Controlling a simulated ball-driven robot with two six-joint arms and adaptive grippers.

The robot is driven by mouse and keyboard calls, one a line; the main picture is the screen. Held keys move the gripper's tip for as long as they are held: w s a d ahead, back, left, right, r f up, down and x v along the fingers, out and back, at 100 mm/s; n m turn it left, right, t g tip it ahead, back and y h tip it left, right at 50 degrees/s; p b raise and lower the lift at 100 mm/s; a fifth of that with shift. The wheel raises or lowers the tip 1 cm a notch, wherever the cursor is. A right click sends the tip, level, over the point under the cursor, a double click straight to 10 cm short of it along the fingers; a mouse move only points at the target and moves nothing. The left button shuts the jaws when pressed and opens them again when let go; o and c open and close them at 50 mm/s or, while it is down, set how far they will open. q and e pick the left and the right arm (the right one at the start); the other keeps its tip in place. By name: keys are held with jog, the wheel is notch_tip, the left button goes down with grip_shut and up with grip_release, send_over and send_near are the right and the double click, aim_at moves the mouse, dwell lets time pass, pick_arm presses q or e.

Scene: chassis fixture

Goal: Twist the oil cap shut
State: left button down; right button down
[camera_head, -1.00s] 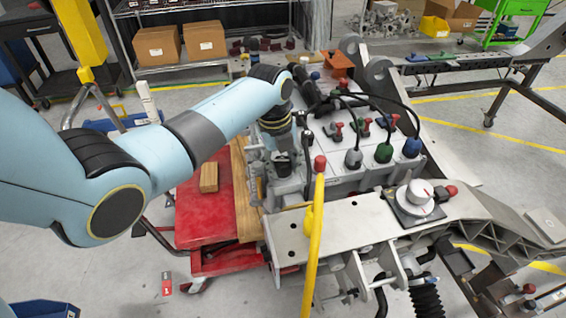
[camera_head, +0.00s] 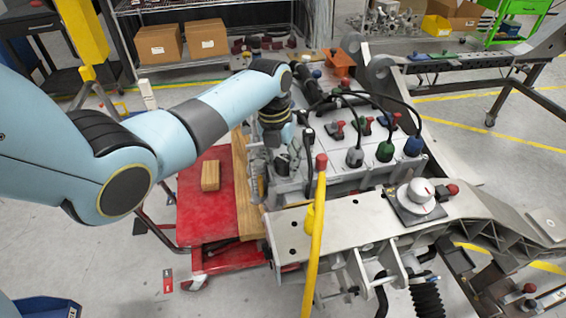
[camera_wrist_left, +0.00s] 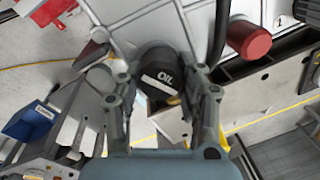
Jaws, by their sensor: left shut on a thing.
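The black oil cap (camera_wrist_left: 160,75), with white "OIL" lettering on its top, sits between the two fingers of my left gripper (camera_wrist_left: 163,90) in the left wrist view. The fingers close on it from both sides. In the head view my left gripper (camera_head: 282,165) points down over the left side of the white engine block (camera_head: 335,170). The cap is hard to make out there among the grey fingers. Whether the cap is fully seated cannot be told. My right gripper is not in view.
Black cables with green and blue plugs (camera_head: 385,151) cross the block. A red cart (camera_head: 205,205) holding a wooden block (camera_head: 210,176) is on the left.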

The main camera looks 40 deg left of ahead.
pick_arm(q)
jog(key=c, duration=0.8)
grip_release()
jog(key=shift+f, duration=0.1)
jog(key=shift+o, duration=0.2)
notch_tip(320, 180, up, 5)
jog(key=p, duration=0.4)
jog(key=shift+f+p, duration=0.1)
jog(key=shift+p, duration=0.25)
jog(key=shift+r, duration=1.15)
